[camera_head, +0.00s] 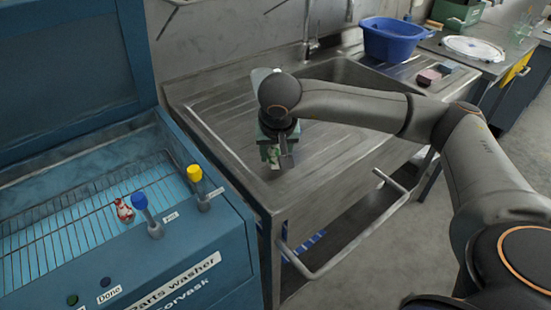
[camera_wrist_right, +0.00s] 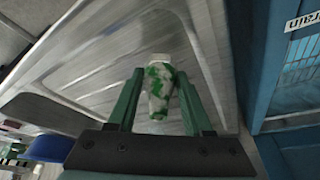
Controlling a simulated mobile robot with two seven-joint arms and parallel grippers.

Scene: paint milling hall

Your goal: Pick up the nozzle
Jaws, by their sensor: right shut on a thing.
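The nozzle (camera_wrist_right: 158,90) is a small white piece with green splotches. In the wrist view it sits between the two green fingers of my right gripper (camera_wrist_right: 160,100), which is shut on it. In the head view my right gripper (camera_head: 276,158) points down over the near left part of the steel drainboard, and only a bit of the nozzle (camera_head: 268,153) shows beside a finger. I cannot tell whether the nozzle touches the drainboard. My left gripper is not in view.
The drainboard (camera_head: 220,110) is otherwise clear. A blue parts washer (camera_head: 220,240) stands at left, with blue and yellow knobs and a small red-and-white piece (camera_head: 124,210) on its rack. A blue basin (camera_head: 392,40) and small blocks (camera_head: 429,77) are at the back right.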

